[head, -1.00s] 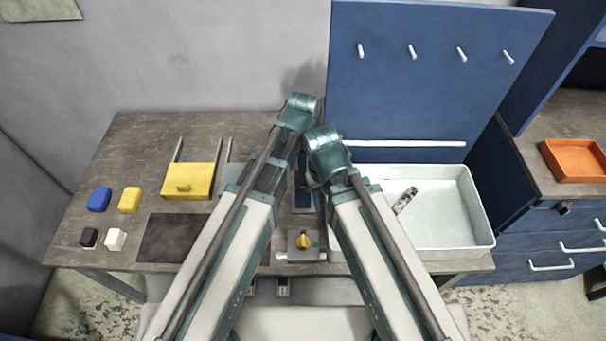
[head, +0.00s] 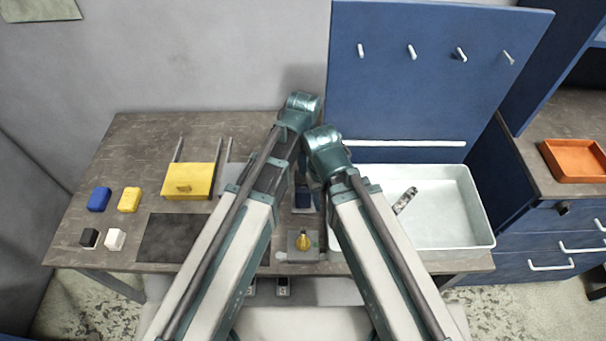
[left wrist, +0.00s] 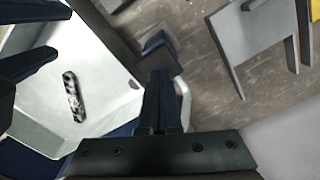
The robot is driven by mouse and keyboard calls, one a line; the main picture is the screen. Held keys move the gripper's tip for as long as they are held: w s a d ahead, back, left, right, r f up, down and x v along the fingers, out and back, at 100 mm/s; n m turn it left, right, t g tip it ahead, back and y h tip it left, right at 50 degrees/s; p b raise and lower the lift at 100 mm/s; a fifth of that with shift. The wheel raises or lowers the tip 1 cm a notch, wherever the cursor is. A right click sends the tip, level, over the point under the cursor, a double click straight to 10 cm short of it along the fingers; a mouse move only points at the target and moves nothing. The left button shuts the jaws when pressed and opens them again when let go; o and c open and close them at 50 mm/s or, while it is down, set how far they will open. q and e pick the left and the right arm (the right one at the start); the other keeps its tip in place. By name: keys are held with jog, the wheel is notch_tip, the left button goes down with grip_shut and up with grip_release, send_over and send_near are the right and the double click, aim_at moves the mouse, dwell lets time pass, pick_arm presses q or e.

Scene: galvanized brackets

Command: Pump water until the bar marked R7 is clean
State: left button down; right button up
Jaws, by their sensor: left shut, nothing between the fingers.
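A grey bar with dark blotches (head: 405,200) lies tilted in the white basin (head: 455,235) on the right of the bench. It also shows in the left wrist view (left wrist: 73,97); I cannot read any mark on it. A dark blue part on a grey base (head: 304,197), perhaps the pump, stands left of the basin, partly hidden by my arms. My left gripper (left wrist: 158,125) is shut and empty, its tips close to a dark plate by that blue part; contact is unclear. Dark fingers of my right gripper (left wrist: 32,38) show apart and empty over the basin.
A grey block with a yellow knob (head: 303,242) sits at the bench's front edge. A yellow box (head: 188,181), a dark mat (head: 172,238) and small blue, yellow, black and white blocks occupy the left. A blue panel with pegs (head: 430,100) rises behind the basin.

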aim_at(303, 177)
pick_arm(q)
jog(key=shift+f, duration=0.1)
jog(key=shift+f+b, duration=2.15)
jog(key=shift+b, duration=0.1)
jog(key=shift+r+p, duration=2.25)
jog(key=shift+f, duration=0.15)
jog(key=shift+f+b, duration=1.9)
jog(key=shift+b, duration=0.15)
jog(key=shift+r+p, duration=2.1)
jog(key=shift+f, duration=0.15)
